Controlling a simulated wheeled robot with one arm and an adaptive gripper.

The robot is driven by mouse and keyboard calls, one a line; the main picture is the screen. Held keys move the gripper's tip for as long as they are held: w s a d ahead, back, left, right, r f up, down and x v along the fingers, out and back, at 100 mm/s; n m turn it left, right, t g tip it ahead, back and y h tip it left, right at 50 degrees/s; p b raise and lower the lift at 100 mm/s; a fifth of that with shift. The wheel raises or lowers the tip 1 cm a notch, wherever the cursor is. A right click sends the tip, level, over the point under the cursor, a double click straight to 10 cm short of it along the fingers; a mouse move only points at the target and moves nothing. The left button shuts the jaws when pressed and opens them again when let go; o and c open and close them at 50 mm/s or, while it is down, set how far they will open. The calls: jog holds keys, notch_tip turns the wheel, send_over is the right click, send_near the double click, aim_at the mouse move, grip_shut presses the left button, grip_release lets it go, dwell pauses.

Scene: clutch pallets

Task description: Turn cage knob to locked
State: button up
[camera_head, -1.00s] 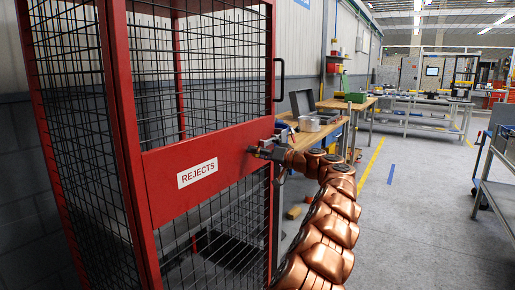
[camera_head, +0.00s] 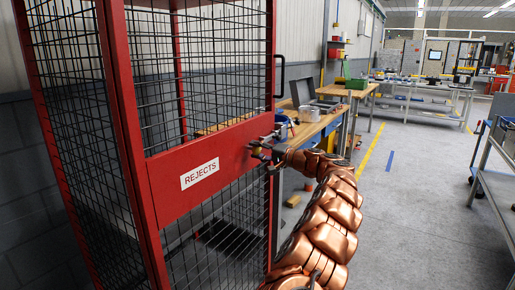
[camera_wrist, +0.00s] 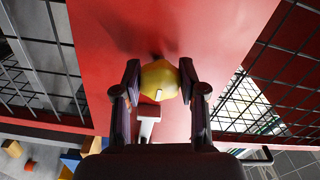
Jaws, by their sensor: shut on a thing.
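The red mesh cage (camera_head: 205,180) with a white "REJECTS" label stands at the left in the head view. Its red band fills much of the wrist view (camera_wrist: 230,40). My gripper (camera_head: 260,150) is at the right end of this band. In the wrist view my gripper (camera_wrist: 158,82) is shut on the yellow knob (camera_wrist: 158,76), with one finger on each side. A grey and red piece (camera_wrist: 147,120) shows just below the knob. I cannot tell the knob's lock setting.
A black handle (camera_head: 280,75) is on the cage's right edge, above my gripper. A wooden workbench (camera_head: 315,125) with a grey container stands behind my arm. The grey floor (camera_head: 420,200) to the right is open, with a metal cart (camera_head: 495,175) at the far right.

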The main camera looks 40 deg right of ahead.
jog(key=shift+d, duration=0.1)
dwell(0.4)
jog(key=o, duration=1.2)
jog(key=shift+c, duration=0.2)
jog(key=shift+s, duration=0.1)
jog(key=v, duration=1.2)
